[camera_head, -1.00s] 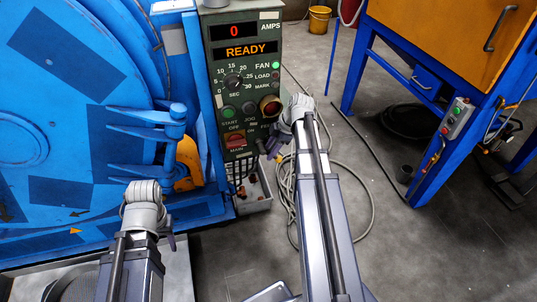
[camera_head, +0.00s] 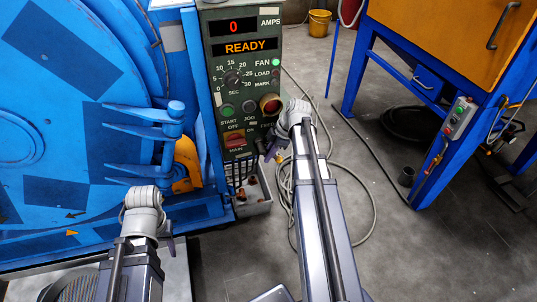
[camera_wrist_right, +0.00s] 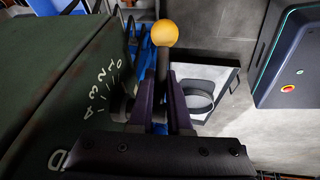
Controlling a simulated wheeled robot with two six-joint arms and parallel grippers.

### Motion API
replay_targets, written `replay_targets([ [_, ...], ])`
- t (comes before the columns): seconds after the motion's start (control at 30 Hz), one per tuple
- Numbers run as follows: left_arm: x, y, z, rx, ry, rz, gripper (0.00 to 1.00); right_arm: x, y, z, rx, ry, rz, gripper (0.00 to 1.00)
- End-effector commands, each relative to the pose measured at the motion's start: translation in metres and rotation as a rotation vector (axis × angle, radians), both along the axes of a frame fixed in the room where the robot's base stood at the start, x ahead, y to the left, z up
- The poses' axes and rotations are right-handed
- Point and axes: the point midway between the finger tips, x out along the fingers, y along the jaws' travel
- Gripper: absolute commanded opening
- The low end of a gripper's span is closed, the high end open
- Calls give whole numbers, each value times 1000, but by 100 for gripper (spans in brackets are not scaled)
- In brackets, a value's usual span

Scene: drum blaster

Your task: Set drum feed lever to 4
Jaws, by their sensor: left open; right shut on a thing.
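The drum feed lever is a dark rod with a yellow ball knob (camera_wrist_right: 165,33) in the right wrist view. It stands out from the side of the dark green control panel (camera_wrist_right: 50,100). White scale numbers (camera_wrist_right: 101,85) run along that side, with 4 nearest my gripper's palm; which number the lever matches I cannot tell. My right gripper (camera_wrist_right: 163,105) is shut on the lever's rod below the knob. In the head view my right gripper (camera_head: 268,150) is at the panel's lower right edge, its fingers partly hidden. My left gripper (camera_head: 169,240) is low at the left, open and empty.
The panel display (camera_head: 248,47) reads READY. A blue drum machine (camera_head: 60,110) fills the left. A bin (camera_head: 252,197) stands below the panel. Loose hose (camera_head: 350,180) lies on the floor.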

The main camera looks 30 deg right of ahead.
Motion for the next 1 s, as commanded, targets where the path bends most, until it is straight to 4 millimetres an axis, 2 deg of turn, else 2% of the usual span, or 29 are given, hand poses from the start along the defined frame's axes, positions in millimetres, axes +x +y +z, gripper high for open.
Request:
replay_targets([
  [0.1,0,0,0,0,0,0,50,0,0,0,0,0,0,0],
  [1.0,0,0,0,0,0,0,50,0,0,0,-1,0,0,0],
])
